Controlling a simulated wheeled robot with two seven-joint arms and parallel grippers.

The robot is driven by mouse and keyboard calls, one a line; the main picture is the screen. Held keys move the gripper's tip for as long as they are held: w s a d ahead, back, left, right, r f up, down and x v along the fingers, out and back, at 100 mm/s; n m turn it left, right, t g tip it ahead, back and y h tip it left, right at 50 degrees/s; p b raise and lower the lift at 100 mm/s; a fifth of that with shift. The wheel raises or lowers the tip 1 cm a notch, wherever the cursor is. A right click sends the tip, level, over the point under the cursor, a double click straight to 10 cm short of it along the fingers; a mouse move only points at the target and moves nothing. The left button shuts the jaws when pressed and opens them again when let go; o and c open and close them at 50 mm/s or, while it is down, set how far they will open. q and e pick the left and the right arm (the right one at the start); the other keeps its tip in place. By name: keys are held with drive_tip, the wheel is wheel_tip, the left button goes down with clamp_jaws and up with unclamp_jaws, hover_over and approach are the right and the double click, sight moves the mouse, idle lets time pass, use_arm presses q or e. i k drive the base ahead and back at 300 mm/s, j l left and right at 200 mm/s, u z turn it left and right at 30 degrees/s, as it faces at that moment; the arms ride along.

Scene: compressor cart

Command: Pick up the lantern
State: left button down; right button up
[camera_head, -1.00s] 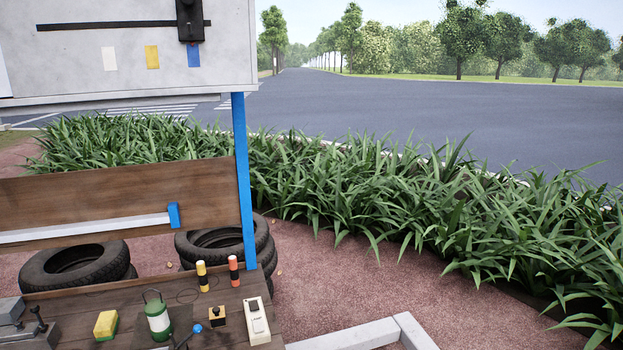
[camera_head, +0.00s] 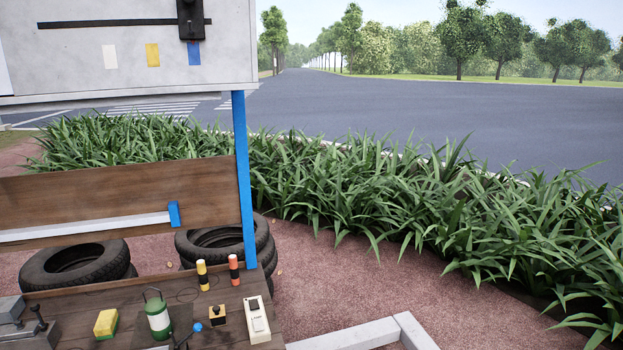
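The lantern (camera_head: 158,317) stands upright on the dark wooden bench top, near the bottom left of the head view. It has a green top and base, a whitish middle and a thin wire handle raised above it. Neither of my grippers is in view, and nothing is touching the lantern.
On the bench (camera_head: 75,306), a yellow-green sponge-like block (camera_head: 106,323) is left of the lantern. A small yellow box with a black knob (camera_head: 217,315), a blue-knobbed lever (camera_head: 197,328) and a white switch box (camera_head: 257,319) are to its right. Striped posts (camera_head: 202,275) stand behind. A blue upright (camera_head: 243,180) rises at the bench's right end.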

sight(161, 326)
drive_tip(key=i+j, duration=0.1)
drive_tip(key=j, duration=0.75)
drive_tip(key=i+j, duration=0.15)
drive_tip(key=j, duration=0.25)
drive_tip(key=k+u, duration=0.05)
